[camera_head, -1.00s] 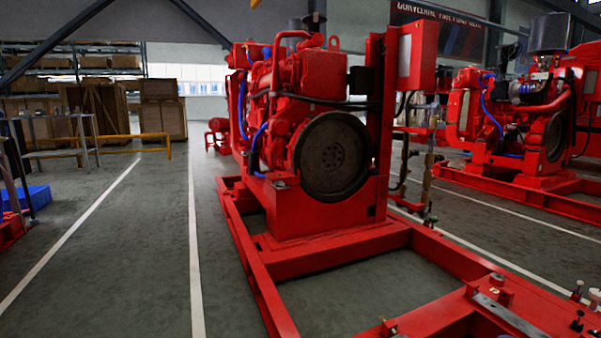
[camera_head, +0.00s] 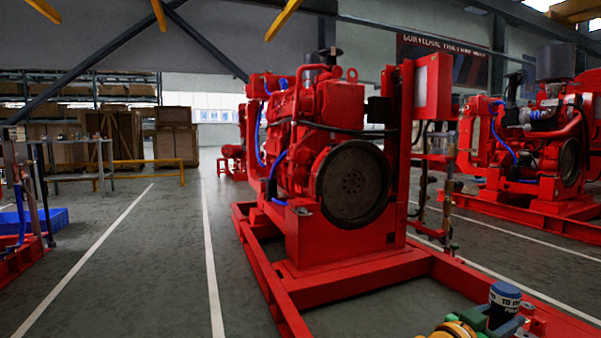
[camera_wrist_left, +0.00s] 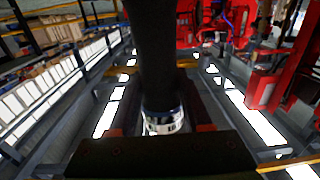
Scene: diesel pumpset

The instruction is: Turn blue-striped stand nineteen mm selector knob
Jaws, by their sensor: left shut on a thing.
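A dark-blue cylinder (camera_head: 505,297) with a white band and dark marks stands out at the bottom right of the head view. In the left wrist view a banded white and dark-blue piece (camera_wrist_left: 163,122) sits between the fingers of my left gripper (camera_wrist_left: 160,105), which is shut on it. A long black shaft (camera_wrist_left: 153,50) extends away from this piece and blocks the centre of that view. Green and yellow parts lie beside the cylinder, cut off by the frame. I cannot identify the blue-striped stand or its nineteen mm selector knob. My right gripper is not visible.
A red pumpset (camera_head: 330,170) stands on a long red base frame (camera_head: 285,300) in the middle. Another red pumpset (camera_head: 540,150) is at the right. Crates (camera_head: 175,135) and a metal table (camera_head: 75,175) are at the back left.

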